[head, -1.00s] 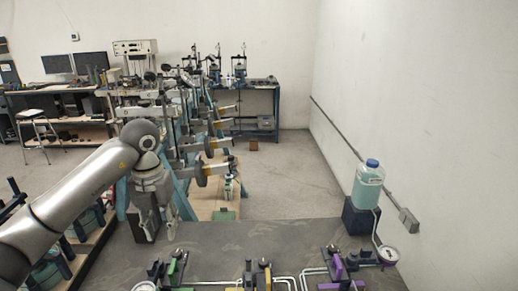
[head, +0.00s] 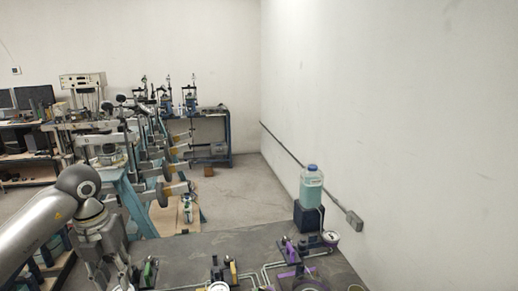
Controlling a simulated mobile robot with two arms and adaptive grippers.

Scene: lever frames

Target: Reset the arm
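My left arm comes in from the left edge of the head view. Its grey gripper (head: 112,276) points down at the lower left, over or beside the near-left part of the dark table (head: 215,247). Its two fingers are apart and I see nothing between them. The fingertips are close to the bottom edge of the picture. A green-handled lever (head: 148,272) stands just right of the gripper; I cannot tell whether they touch. My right gripper is not in view.
A yellow lever (head: 232,270), a purple lever (head: 290,251), thin pipes and a round gauge (head: 330,237) are on the table. A bottle of teal liquid (head: 311,188) stands on a dark block (head: 308,216) at right. Lab benches with equipment fill the back left.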

